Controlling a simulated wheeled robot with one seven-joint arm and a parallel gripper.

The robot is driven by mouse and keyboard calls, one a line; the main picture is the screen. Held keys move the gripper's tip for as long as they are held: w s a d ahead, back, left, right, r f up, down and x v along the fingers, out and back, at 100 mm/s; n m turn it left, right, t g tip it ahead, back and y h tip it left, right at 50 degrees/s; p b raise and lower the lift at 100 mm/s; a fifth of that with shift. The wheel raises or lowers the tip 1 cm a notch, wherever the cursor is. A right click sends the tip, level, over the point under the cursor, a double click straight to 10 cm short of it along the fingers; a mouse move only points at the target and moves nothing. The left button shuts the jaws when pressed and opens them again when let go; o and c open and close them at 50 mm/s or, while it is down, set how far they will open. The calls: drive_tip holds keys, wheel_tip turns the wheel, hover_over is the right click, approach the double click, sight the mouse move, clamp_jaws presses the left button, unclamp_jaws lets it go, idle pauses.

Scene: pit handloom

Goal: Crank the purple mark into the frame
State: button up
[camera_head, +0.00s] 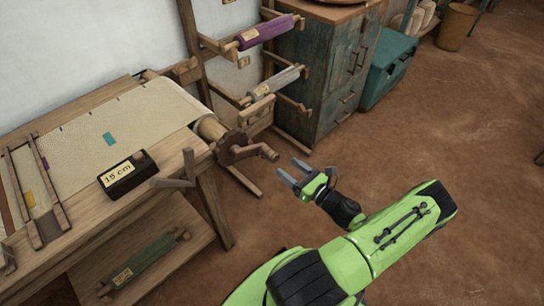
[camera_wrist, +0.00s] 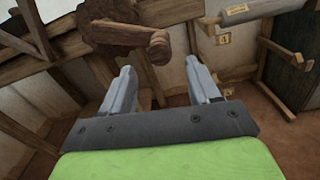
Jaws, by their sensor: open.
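A pale cloth (camera_head: 145,112) lies over the wooden loom. It carries a small purple mark (camera_head: 45,163) beside the right bar of a two-bar wooden frame (camera_head: 57,205), a yellow-orange mark (camera_head: 29,199) between the bars, and a teal mark (camera_head: 109,138) to the right. The purple mark looks partly covered by the bar. The cloth roller's wooden crank (camera_head: 232,150) has a rounded handle (camera_head: 268,152), also in the wrist view (camera_wrist: 160,47). My gripper (camera_head: 290,169) is open and empty, right of the handle and apart from it. In the wrist view the handle appears beyond the fingertips (camera_wrist: 160,68).
A black box labelled "15 cm" (camera_head: 123,175) sits on the loom, with a wooden bracket (camera_head: 174,170) near its edge. A rack holds purple (camera_head: 266,32) and grey (camera_head: 274,83) rolls. A green roll (camera_head: 145,258) lies on the lower shelf. The floor at right is clear.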

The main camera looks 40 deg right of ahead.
sight(271, 155)
drive_tip(key=w+b, duration=0.1)
drive_tip(key=w, duration=0.8)
drive_tip(key=shift+a+b, duration=0.15)
drive_tip(key=shift+b, duration=0.15)
clamp_jaws()
